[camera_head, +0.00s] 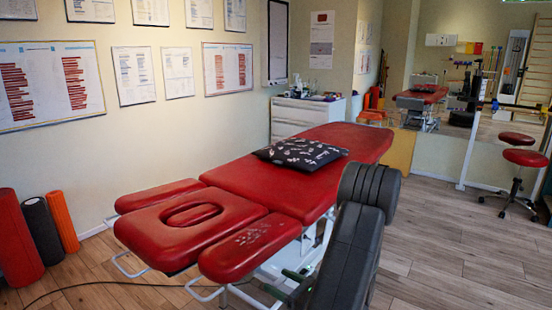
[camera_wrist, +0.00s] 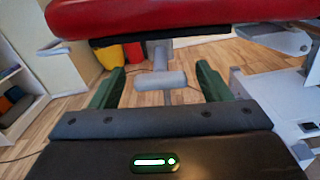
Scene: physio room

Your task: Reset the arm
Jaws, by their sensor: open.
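My gripper (camera_wrist: 161,88) shows in the wrist view with its two green fingers wide apart and nothing between them. Beyond the fingers is the underside of a red padded table, with a grey column part below it. In the head view my dark arm rises at the lower middle right, in front of the red treatment table (camera_head: 270,183). The gripper itself is mostly hidden low beside the table's near end in that view. A dark patterned pillow (camera_head: 300,153) lies on the table.
Foam rollers (camera_head: 62,222) stand at the left wall. A white cabinet (camera_head: 300,115) is at the back, and a red stool (camera_head: 524,158) stands at the right. The wooden floor (camera_head: 440,240) right of the table is clear. A cable (camera_head: 100,284) runs over the floor at the left.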

